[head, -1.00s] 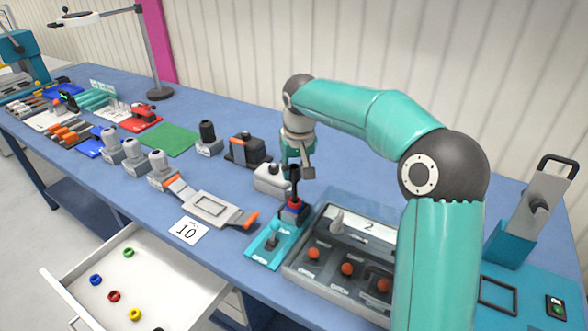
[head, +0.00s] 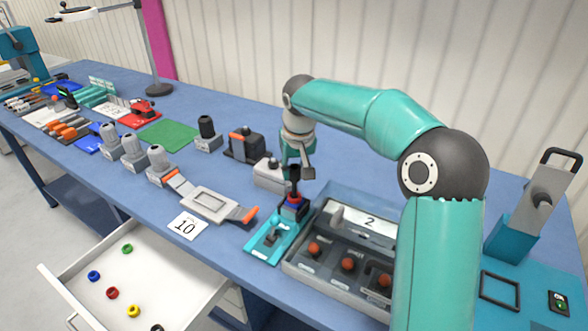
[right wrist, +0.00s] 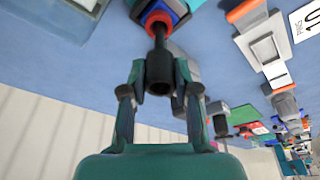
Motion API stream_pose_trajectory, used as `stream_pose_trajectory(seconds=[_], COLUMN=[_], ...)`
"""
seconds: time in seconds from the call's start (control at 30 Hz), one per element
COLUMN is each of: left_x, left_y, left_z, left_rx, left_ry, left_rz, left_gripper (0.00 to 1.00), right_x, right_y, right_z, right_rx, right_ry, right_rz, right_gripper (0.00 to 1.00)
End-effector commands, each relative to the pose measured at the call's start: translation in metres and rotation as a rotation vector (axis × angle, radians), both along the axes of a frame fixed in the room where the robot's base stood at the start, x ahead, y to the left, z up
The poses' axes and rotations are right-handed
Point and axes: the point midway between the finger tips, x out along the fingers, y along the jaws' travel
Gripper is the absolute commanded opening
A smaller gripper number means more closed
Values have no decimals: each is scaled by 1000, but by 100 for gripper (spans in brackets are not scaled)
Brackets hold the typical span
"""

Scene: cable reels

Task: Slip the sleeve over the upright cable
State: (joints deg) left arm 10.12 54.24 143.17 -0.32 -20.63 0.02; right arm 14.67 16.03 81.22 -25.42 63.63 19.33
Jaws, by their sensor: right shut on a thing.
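My right gripper (head: 299,173) points down over the small teal fixture (head: 262,250); in the right wrist view its fingers (right wrist: 160,72) close on the thick part of a black hollow piece (right wrist: 159,75), which looks like the sleeve. A thinner black stem (right wrist: 160,38) runs from it down to a red ring (right wrist: 157,20) on a blue block (head: 291,210). The stem looks like the upright cable, standing in line with the held piece. I cannot tell how far the sleeve reaches around it. My left gripper is out of view.
A grey tray (head: 290,267) with orange-red knobs stands close right of the fixture. A grey block (head: 269,173) is just behind. A grey frame with orange ends (head: 209,204) lies left. An open drawer (head: 185,272) with coloured rings juts out in front.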

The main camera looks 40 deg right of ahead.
Motion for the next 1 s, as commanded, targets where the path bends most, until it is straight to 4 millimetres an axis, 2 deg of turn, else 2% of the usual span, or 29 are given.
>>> stream_pose_trajectory(seconds=[0.1,0.13,0.3,0.6,0.73,0.87,1.0], left_x=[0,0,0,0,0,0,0], left_y=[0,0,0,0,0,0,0], left_z=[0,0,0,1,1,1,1], left_rx=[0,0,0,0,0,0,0], left_ry=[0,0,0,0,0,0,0], left_rz=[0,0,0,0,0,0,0], left_gripper=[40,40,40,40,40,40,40], right_x=[0,0,0,0,-1,-4,-11], right_y=[0,0,0,0,1,3,7], right_z=[0,0,0,1,8,24,50], right_rx=[0,0,0,0,-1,-1,-1], right_ry=[0,0,0,0,-3,-5,-5], right_rz=[0,0,0,0,0,1,1], right_gripper=[15,32,59,59,59,59,59])
